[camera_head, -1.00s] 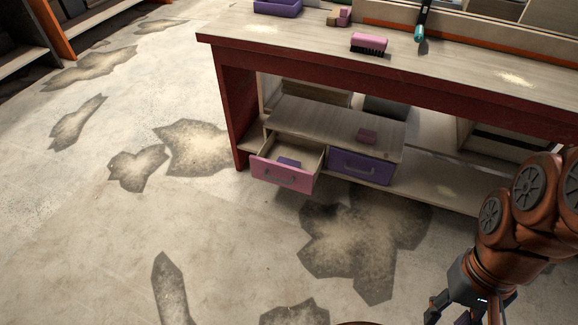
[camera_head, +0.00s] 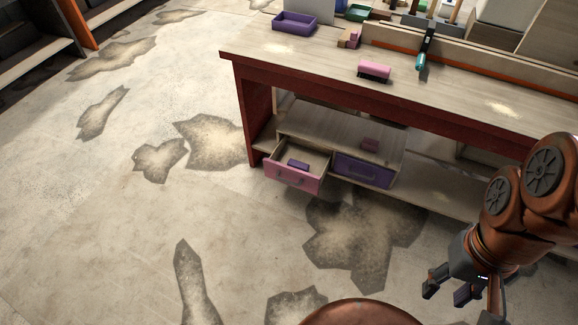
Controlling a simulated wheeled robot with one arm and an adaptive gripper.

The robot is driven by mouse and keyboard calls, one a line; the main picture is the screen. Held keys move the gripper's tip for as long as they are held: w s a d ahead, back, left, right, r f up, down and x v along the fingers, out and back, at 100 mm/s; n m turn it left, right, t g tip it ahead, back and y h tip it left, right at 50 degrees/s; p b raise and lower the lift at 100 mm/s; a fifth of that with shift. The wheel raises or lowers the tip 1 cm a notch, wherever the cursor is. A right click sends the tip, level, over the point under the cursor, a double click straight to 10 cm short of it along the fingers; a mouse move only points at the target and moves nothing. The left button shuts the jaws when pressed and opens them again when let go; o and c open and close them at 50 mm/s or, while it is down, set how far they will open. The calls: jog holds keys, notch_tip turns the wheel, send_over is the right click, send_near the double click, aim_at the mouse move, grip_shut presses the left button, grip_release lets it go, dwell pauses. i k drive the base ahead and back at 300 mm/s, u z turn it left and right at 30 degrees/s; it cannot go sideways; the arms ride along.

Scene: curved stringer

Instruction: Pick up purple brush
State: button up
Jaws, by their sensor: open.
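A small purple object (camera_head: 298,165) lies inside the open pink-fronted drawer (camera_head: 293,181) under the bench; it is too small to tell if it is a brush. A pink brush (camera_head: 374,69) with dark bristles beneath lies on the bench top near its front edge. My gripper (camera_head: 459,302) is at the lower right, open and empty, pointing down over the floor, well apart from the bench and both objects.
The red-framed bench (camera_head: 455,92) spans the upper right. It bears a purple tray (camera_head: 295,22), small blocks (camera_head: 349,38) and a teal-handled tool (camera_head: 422,58). The floor at left is clear.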

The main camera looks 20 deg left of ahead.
aim_at(294, 164)
jog(key=u, duration=2.2)
jog(key=i, duration=2.5)
jog(key=z, duration=1.75)
